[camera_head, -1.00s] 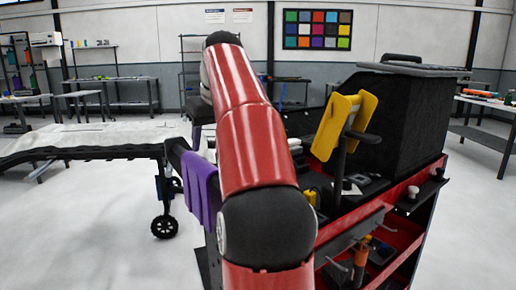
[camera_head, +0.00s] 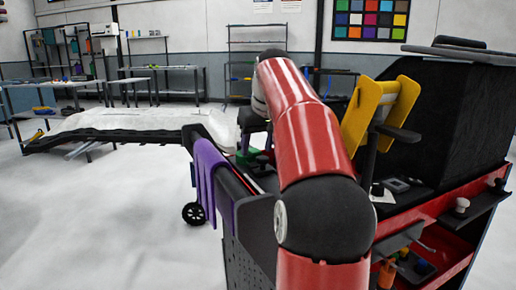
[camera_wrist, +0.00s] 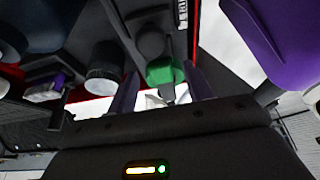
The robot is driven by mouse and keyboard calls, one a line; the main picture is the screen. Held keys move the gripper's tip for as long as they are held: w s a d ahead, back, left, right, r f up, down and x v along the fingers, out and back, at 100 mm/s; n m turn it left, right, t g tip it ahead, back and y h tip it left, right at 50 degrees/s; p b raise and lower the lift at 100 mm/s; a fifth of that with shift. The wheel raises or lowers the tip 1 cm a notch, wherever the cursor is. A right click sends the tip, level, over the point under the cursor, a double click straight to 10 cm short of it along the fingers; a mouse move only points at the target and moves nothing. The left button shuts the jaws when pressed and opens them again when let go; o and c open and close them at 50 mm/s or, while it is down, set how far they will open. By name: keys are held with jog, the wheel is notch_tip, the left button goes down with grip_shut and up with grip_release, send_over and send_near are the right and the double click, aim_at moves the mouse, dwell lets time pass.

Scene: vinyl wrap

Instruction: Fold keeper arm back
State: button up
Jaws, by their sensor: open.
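I cannot pick out the keeper arm with certainty. In the head view a short black arm (camera_head: 398,133) sticks out beside a yellow padded piece (camera_head: 362,112) on a black post on the cart. Nothing is visibly held. In the head view my red arm hides much of the cart top.
A purple cloth (camera_head: 211,178) hangs over the cart's left edge and shows close at right in the wrist view (camera_wrist: 272,40). The red and black cart (camera_head: 445,212) carries a large black case (camera_head: 455,115). A low covered bench (camera_head: 125,122) stands left. Floor at left is clear.

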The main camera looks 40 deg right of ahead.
jog(key=shift+f, duration=0.1)
grip_shut()
dwell(0.3)
jog(key=shift+w, duration=0.1)
